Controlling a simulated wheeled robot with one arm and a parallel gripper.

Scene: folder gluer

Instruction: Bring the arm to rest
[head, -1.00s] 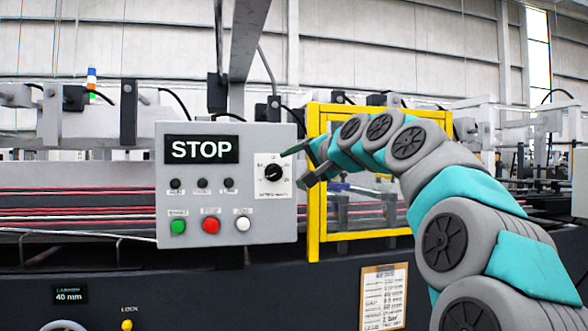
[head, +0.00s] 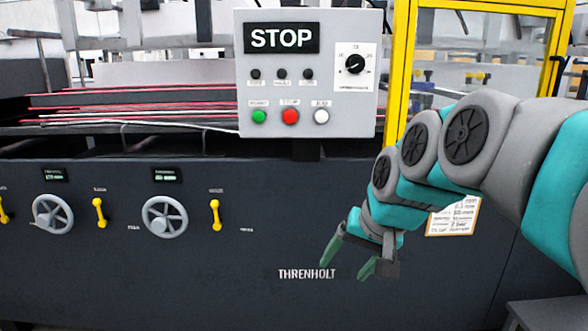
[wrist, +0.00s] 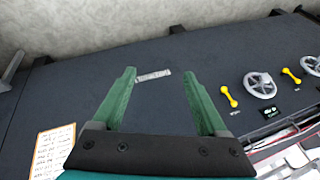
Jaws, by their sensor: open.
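My gripper (head: 352,262) is open and empty in the head view, low in front of the dark machine panel, beside the THRENHOLT lettering (head: 307,273). My arm comes in from the right and bends down to it. In the wrist view my gripper (wrist: 165,95) shows two green fingers spread apart with nothing between them. The dark panel (wrist: 80,90) lies beyond the fingers there.
A grey control box (head: 306,75) with a STOP display stands above. A yellow guard frame (head: 402,60) is behind my arm. Two handwheels (head: 165,217) and yellow lock levers (head: 216,212) are on the panel at left. A paper notice (head: 453,217) is partly behind my arm.

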